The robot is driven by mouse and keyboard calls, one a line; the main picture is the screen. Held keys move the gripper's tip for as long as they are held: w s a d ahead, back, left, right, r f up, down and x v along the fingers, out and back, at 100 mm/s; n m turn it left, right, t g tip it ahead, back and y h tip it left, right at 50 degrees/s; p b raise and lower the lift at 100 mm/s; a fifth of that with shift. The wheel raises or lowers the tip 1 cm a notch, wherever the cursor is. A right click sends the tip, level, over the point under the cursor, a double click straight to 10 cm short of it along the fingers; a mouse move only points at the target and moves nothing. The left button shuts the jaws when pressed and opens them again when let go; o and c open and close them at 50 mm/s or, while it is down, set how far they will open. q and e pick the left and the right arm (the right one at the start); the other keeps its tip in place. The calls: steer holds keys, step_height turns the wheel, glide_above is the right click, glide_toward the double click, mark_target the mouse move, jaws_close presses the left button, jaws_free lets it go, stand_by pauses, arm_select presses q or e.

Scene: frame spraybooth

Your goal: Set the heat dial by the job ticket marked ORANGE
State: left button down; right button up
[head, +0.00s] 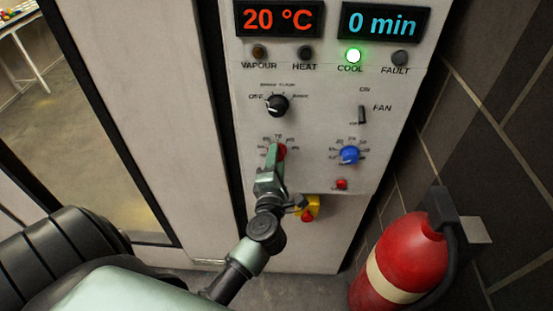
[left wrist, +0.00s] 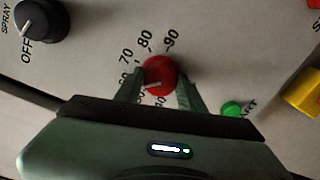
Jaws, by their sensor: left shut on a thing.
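The heat dial is a round red knob (head: 282,152) on the white control panel, left of the blue knob. In the left wrist view the red dial (left wrist: 160,76) has a scale with 70, 80 and 90 readable. Its pale pointer mark is toward the left, near partly hidden numbers; the exact setting cannot be read. My left gripper (head: 277,156) is shut on the red dial, with a finger on either side of it in the left wrist view (left wrist: 159,88). No job ticket shows. My right gripper is out of view.
The displays read 20 °C (head: 278,19) and 0 min (head: 384,22). The COOL lamp (head: 354,55) glows green. A black selector (head: 277,105), fan switch (head: 362,114), blue knob (head: 349,155) and yellow-backed red button (head: 311,208) are nearby. A fire extinguisher (head: 402,258) stands at right.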

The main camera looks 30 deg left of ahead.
arm_select(q)
steer(key=shift+f, duration=0.1)
steer(key=c, duration=0.9)
jaws_free()
steer(key=shift+o, duration=0.2)
steer(key=b+v, duration=0.2)
steer(key=v, duration=0.6)
